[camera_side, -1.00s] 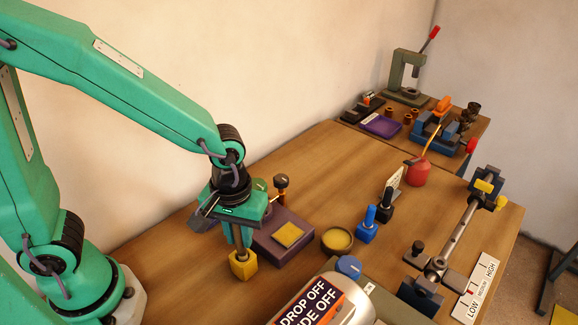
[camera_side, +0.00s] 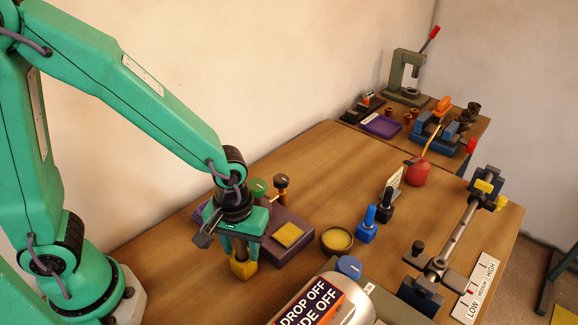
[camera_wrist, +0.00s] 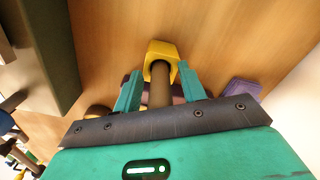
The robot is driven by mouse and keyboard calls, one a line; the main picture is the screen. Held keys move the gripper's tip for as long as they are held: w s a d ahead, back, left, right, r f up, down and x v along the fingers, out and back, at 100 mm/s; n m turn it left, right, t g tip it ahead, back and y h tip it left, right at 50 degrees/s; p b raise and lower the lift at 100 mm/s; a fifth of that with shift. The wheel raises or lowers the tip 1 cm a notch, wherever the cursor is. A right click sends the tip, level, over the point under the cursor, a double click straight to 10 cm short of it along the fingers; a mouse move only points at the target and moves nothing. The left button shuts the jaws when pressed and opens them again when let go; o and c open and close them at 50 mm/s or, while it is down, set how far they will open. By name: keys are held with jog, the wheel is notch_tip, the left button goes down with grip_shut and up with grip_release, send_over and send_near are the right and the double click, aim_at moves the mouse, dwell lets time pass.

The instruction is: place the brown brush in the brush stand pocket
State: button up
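A brown upright shaft (camera_side: 240,254) stands in a yellow block (camera_side: 243,270) on the table; I take it for the brown brush, and the block may be the pocket, but I cannot tell. In the wrist view the shaft (camera_wrist: 160,88) rises from the middle of the yellow block (camera_wrist: 162,50). My gripper (camera_side: 240,258) points down over the block, with a finger on each side of the shaft. In the wrist view my gripper (camera_wrist: 158,82) is open, with gaps between its fingers and the shaft. The shaft's top is hidden by my gripper.
A purple base (camera_side: 270,247) with a yellow pad (camera_side: 289,235) sits just right of my gripper. A round bowl (camera_side: 337,240), blue piece (camera_side: 367,226) and black piece (camera_side: 385,206) stand further right. A silver rounded box (camera_side: 340,300) is in front.

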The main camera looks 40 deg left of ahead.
jog(key=shift+r, duration=0.1)
dwell(0.3)
notch_tip(320, 180, up, 12)
jog(key=shift+r, duration=0.1)
dwell(0.6)
dwell(0.5)
jog(key=shift+a+r, duration=0.2)
jog(key=shift+a, duration=0.15)
jog(key=s+a+r+m+t, duration=0.2)
jog(key=a+r, duration=0.1)
jog(key=a, duration=0.3)
jog(key=s+a+r+m+t, duration=0.2)
jog(key=a+r+m+t, duration=0.1)
jog(key=a, duration=0.3)
jog(key=shift+a+r+t, duration=0.15)
jog(key=shift+a+t, duration=0.05)
jog(key=shift+t, duration=0.1)
